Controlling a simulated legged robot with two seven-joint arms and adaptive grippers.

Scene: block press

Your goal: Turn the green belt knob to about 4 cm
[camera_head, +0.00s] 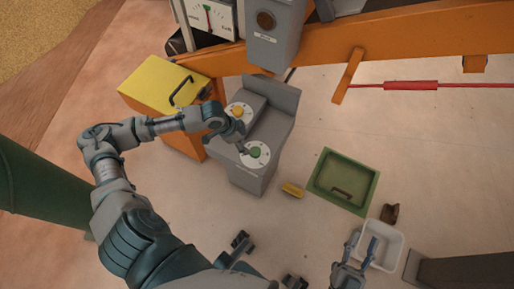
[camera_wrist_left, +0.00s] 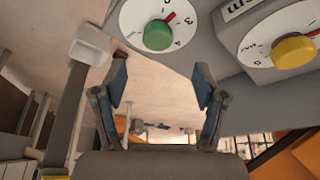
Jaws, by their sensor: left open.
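The green knob (camera_head: 255,152) sits on a white round dial on the near part of a grey console. In the left wrist view, the green knob (camera_wrist_left: 158,35) shows above the gap between my fingertips, with a red mark at its upper right; the exact reading is unclear. My left gripper (camera_head: 241,148) is just left of the green knob in the head view. In the left wrist view my left gripper (camera_wrist_left: 160,75) is open and empty, its fingers apart. My right gripper (camera_head: 361,246) is at the bottom, beside a white bin, its fingers apart and nothing visible between them.
A yellow knob (camera_head: 237,111) on a second dial is close behind the green one. A grey upright part of the console (camera_head: 280,100) stands to the right. A yellow-topped orange cabinet (camera_head: 160,85) is at left. A green tray (camera_head: 325,180) and the white bin (camera_head: 393,250) lie right.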

